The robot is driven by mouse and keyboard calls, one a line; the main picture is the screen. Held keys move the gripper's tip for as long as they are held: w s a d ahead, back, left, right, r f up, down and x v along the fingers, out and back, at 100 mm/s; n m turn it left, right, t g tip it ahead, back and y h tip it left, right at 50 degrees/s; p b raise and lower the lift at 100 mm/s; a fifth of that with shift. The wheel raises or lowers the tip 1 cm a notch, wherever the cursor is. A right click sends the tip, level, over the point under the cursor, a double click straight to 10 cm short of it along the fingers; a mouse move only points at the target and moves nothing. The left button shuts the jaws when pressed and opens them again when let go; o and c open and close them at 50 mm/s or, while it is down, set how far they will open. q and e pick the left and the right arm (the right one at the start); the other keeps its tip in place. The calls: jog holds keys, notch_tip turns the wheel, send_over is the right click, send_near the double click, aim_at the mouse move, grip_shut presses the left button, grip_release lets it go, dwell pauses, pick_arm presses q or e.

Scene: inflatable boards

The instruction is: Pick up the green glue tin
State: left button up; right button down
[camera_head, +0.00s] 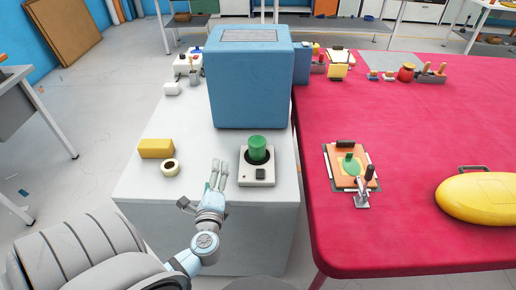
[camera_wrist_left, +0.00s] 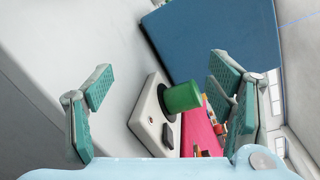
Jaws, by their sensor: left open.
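The green glue tin (camera_head: 257,148) is a short green cylinder. It stands in the dark round seat of a small white device (camera_head: 258,178) with a black block at its front, on the white table. My left gripper (camera_head: 217,172) is just left of the device, apart from the tin. In the left wrist view, its teal-padded fingers (camera_wrist_left: 162,88) are spread wide with nothing held. There the tin (camera_wrist_left: 182,97) shows between the fingers, further off, beside the black block of the white device (camera_wrist_left: 150,125). My right gripper is not in view.
A large blue box (camera_head: 250,85) stands behind the tin. A yellow block (camera_head: 156,148) and a tape roll (camera_head: 169,167) lie to the left. The red table (camera_head: 420,130) adjoins on the right, with a clamped orange board (camera_head: 340,180) and a yellow inflatable (camera_head: 480,198).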

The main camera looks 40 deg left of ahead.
pick_arm(q)
jog(key=w+d+m+t+h, duration=0.1)
jog(key=w+m+h, duration=0.1)
jog(key=m, duration=0.3)
jog(key=w+d+m+t+h, duration=0.1)
jog(key=m+t+h, duration=0.1)
jog(key=m, duration=0.4)
jog(key=w+d+f+m+t+h, duration=0.1)
jog(key=w+d+m+t+h, duration=0.1)
jog(key=m, duration=0.4)
jog(key=shift+w, duration=0.3)
jog(key=m, duration=0.1)
send_near(257, 140)
jog(key=w+f, duration=0.1)
jog(key=w+a+f, duration=0.1)
jog(key=w, duration=0.1)
jog(key=shift+w+h+b, duration=0.1)
jog(key=shift+h+b, duration=0.2)
jog(key=shift+h, duration=0.1)
jog(key=x, duration=0.3)
jog(key=r+b+x, duration=0.1)
jog(key=x, duration=0.2)
jog(key=shift+a+r, duration=0.1)
jog(key=shift+w, duration=0.3)
jog(key=shift+s+r, duration=0.1)
jog(key=c, duration=1.7)
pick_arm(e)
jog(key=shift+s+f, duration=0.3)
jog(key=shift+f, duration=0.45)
